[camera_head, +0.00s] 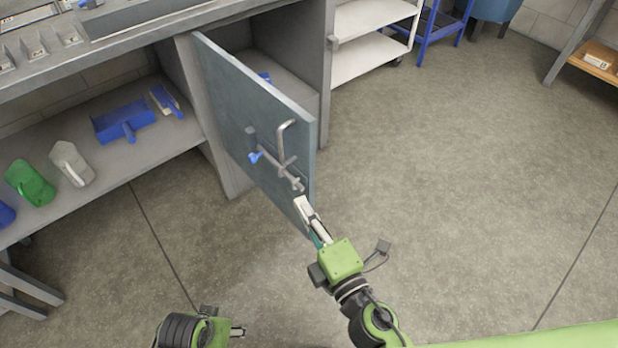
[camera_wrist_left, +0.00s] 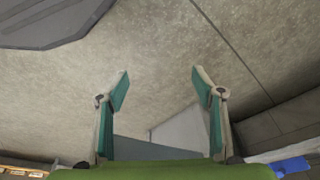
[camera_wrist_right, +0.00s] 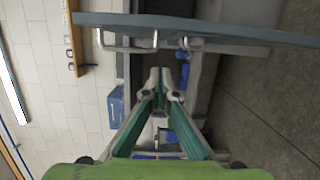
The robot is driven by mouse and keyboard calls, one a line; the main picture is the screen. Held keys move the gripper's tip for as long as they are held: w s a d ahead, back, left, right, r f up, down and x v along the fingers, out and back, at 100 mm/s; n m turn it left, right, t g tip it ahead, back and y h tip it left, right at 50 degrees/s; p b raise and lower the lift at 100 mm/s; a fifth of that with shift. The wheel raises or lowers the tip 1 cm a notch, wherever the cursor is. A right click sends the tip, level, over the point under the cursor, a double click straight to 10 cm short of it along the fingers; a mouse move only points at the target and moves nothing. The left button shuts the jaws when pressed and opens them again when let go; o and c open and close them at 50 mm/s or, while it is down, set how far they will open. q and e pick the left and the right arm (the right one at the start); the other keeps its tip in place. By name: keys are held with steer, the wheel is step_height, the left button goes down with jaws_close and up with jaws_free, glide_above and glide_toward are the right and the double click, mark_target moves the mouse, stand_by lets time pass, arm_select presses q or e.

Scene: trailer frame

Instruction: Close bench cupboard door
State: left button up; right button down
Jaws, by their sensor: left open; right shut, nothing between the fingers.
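The grey-blue cupboard door (camera_head: 230,95) stands open, swung out from the bench (camera_head: 215,130). A bent metal handle (camera_head: 284,140) and a bar with a blue end (camera_head: 254,157) show on its visible face. My right gripper (camera_head: 302,203) is shut and empty, by the lower part of the door's free edge; I cannot tell whether it touches. In the right wrist view the door (camera_wrist_right: 230,30) crosses the top, beyond my shut fingertips (camera_wrist_right: 160,85). My left gripper (camera_head: 238,332) is low in the head view, away from the door. In the left wrist view its fingers (camera_wrist_left: 160,85) are spread and empty.
Left of the door, a low shelf (camera_head: 110,170) holds a blue tray (camera_head: 125,122), a grey jug (camera_head: 70,163) and a green jug (camera_head: 28,183). A pale shelf trolley (camera_head: 365,58) stands right of the cupboard. The floor (camera_head: 450,190) to the right is clear.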

mark_target(310, 183)
arm_select(q)
step_height(310, 183, down, 7)
steer(key=s+p, duration=0.1)
steer(key=shift+s+r+p, duration=0.2)
steer(key=shift+s+p, duration=0.1)
steer(key=shift+s, duration=0.1)
arm_select(e)
steer(key=shift+w+d, duration=0.2)
steer(key=shift+w, duration=0.9)
steer(key=shift+w+d, duration=0.25)
steer(key=shift+w, duration=0.85)
steer(key=shift+w+d, duration=0.2)
steer(key=shift+w, duration=0.9)
arm_select(q)
steer(key=shift+a, duration=0.1)
arm_select(e)
steer(key=shift+d, duration=0.1)
